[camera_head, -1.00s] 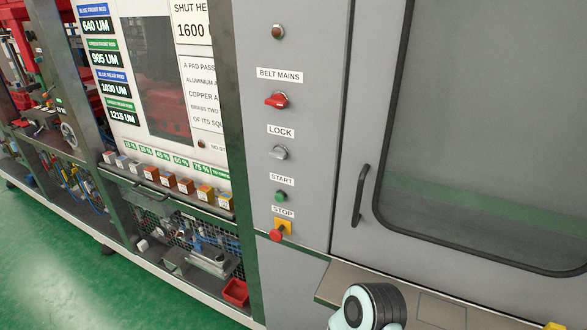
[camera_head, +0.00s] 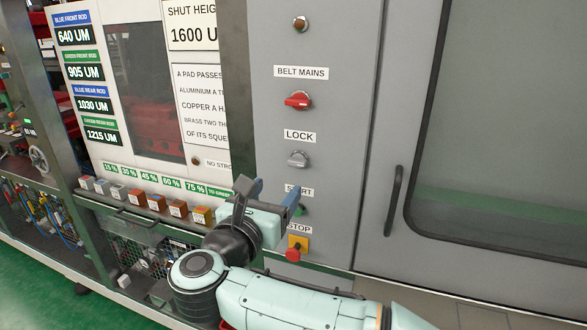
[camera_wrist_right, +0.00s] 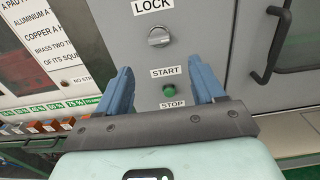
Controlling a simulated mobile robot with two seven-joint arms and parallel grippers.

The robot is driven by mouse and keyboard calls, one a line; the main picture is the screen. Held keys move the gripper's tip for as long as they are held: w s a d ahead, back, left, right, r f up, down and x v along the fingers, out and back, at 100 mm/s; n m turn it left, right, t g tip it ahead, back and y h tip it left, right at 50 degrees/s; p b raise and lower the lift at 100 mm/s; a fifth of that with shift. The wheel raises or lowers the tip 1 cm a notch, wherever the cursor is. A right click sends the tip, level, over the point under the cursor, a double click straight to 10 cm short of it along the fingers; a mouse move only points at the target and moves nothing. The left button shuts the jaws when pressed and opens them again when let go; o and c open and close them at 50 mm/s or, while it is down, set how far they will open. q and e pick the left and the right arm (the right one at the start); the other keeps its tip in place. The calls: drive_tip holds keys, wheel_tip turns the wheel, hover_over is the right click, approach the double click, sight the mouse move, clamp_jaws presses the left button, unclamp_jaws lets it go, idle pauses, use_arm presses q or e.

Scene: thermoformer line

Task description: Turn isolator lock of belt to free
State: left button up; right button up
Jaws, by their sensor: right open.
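The isolator lock is a grey metal knob (camera_head: 298,159) under the LOCK label (camera_head: 300,135) on the grey panel. It also shows in the right wrist view (camera_wrist_right: 158,37), above and beyond my fingertips. My right gripper (camera_head: 272,190) is open and empty, below and left of the knob in the head view, in front of the START label. In the wrist view its two blue fingers (camera_wrist_right: 164,77) stand apart on either side of the START label, not touching the knob. My left gripper is not in view.
The red BELT MAINS switch (camera_head: 298,100) sits above the lock. The green START button (camera_wrist_right: 169,89) and red STOP button (camera_head: 293,254) on its yellow base sit below. A door handle (camera_head: 391,200) stands out at right. Colored blocks (camera_head: 155,202) line a shelf at left.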

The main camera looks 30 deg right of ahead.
sight(296, 165)
drive_tip(key=p+x, duration=0.2)
drive_tip(key=x, duration=0.8)
drive_tip(key=shift+w+d, duration=0.2)
drive_tip(key=shift+w, duration=0.15)
drive_tip(key=c, duration=1.1)
